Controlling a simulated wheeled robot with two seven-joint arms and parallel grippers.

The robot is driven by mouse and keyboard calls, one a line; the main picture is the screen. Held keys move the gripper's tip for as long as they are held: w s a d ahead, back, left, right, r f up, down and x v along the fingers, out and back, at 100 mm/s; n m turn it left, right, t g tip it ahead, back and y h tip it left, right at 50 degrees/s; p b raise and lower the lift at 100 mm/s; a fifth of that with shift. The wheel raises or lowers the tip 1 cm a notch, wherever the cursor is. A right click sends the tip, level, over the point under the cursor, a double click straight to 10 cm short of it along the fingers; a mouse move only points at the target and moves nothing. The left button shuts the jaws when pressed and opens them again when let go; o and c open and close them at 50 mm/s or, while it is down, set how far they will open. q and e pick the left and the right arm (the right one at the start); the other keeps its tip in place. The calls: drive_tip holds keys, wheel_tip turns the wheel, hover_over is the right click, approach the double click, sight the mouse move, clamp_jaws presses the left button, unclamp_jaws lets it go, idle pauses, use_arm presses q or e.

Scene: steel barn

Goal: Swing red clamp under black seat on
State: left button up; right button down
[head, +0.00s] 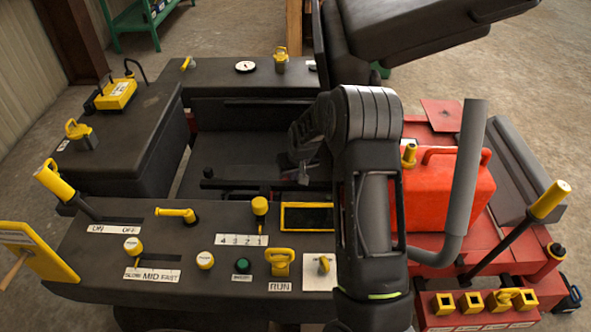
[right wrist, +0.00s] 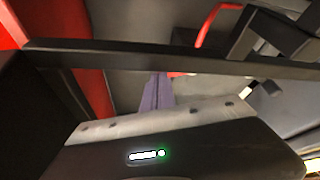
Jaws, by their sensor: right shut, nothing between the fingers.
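My right gripper (head: 303,172) is shut and empty. It reaches down over the dark well in front of the raised black seat (head: 400,35), which is tilted up at the top of the head view. In the right wrist view a thin curved red bar (right wrist: 209,38) shows beyond a black bar. It may be the red clamp, but I cannot tell for sure. The gripper looks apart from it. In the head view I cannot make out the clamp; my right arm and the seat's dark parts cover much of that area. My left gripper is not in view.
A dark console (head: 205,225) with yellow knobs and levers lies in front. A red fuel can (head: 450,190) and a grey pipe (head: 465,170) stand right of my arm. A black bar (right wrist: 190,62) crosses the right wrist view. Bare floor lies at far left.

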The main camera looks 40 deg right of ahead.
drive_tip(key=shift+x, duration=1.1)
